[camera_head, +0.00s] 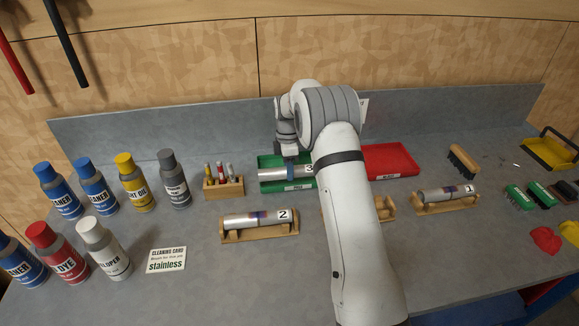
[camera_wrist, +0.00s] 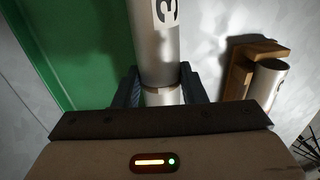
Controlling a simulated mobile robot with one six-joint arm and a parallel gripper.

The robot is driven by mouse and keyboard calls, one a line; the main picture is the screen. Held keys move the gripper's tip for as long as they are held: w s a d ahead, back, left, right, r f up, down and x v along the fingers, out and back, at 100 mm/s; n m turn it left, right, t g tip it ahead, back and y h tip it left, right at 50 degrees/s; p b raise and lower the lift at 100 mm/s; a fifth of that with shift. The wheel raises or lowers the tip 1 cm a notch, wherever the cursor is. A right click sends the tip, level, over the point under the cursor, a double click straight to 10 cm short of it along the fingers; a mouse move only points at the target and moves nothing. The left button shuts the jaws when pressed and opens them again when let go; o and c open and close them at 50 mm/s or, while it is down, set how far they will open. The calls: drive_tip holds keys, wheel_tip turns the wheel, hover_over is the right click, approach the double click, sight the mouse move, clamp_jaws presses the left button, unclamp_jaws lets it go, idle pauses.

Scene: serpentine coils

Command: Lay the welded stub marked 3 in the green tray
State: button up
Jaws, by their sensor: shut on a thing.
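The welded stub marked 3 (camera_head: 271,171) is a silvery tube with a white number label. My gripper (camera_head: 290,170) is shut around it, and the tube lies sideways in the head view. In the wrist view my gripper (camera_wrist: 158,92) holds the stub (camera_wrist: 155,50) between dark fingers. The green tray (camera_head: 268,160) is behind and below the stub in the head view, with a front label reading PASS. The green tray (camera_wrist: 85,45) also shows at the left in the wrist view. I cannot tell whether the stub touches the tray.
Stub 2 (camera_head: 245,218) and stub 1 (camera_head: 438,194) rest in wooden cradles. A red tray (camera_head: 390,160) stands to the right of the green one. A wooden marker block (camera_head: 223,188) and several bottles are on the left. My arm partly hides another wooden cradle (camera_head: 388,208).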

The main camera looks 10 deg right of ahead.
drive_tip(key=shift+f+b, duration=0.5)
drive_tip(key=o, duration=1.2)
drive_tip(key=shift+o, duration=0.2)
